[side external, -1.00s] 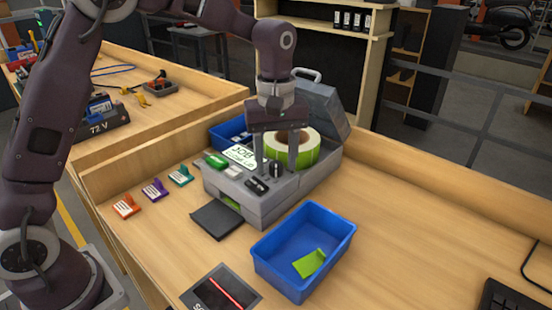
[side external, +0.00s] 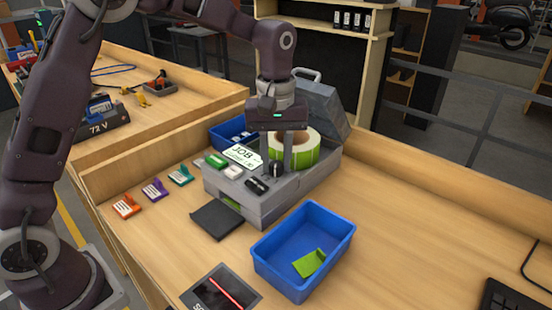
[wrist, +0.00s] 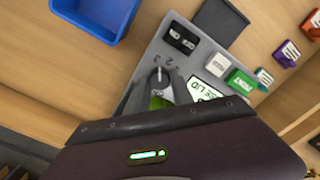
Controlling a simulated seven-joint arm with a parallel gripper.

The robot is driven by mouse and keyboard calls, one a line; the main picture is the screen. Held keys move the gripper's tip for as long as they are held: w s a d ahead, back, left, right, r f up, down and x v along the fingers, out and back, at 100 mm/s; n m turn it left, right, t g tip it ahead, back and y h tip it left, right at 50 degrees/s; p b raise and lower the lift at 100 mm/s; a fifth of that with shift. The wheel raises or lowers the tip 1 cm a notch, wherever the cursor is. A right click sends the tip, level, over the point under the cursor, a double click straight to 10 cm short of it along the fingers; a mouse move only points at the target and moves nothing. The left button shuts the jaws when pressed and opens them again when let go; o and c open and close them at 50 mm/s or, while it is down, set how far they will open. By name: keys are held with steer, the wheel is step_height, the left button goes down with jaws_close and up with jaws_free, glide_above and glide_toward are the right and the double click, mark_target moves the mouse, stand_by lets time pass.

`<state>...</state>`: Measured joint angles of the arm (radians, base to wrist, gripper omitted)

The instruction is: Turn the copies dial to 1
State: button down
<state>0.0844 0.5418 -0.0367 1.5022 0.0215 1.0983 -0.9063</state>
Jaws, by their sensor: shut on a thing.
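The copies dial (side external: 276,171) is a small dark knob on top of a grey label printer (side external: 285,195). My gripper (side external: 277,160) points down over the printer, its fingers shut on the dial. In the wrist view the gripper (wrist: 161,88) has a finger on each side of the dial (wrist: 158,73), whose pale pointer mark shows between the fingertips. Small printed numerals stand on the panel beyond the dial. They are small and partly hidden, so I cannot tell for certain which one the mark faces.
A black rocker switch (wrist: 181,38), a white button (wrist: 217,65) and a green button (wrist: 241,82) share the panel. A green-and-white label roll (side external: 306,149) sits close behind the fingers, under the raised lid (side external: 318,105). A blue bin (side external: 304,255) stands in front.

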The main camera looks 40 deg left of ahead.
steer(key=m, duration=1)
steer(key=shift+r+m, duration=0.1)
steer(key=shift+m, duration=0.3)
steer(key=shift+d+m, duration=0.1)
steer(key=shift+m, duration=1.5)
steer(key=shift+w+m, duration=0.1)
steer(key=shift+m, duration=0.2)
steer(key=c, duration=1.1)
jaws_free()
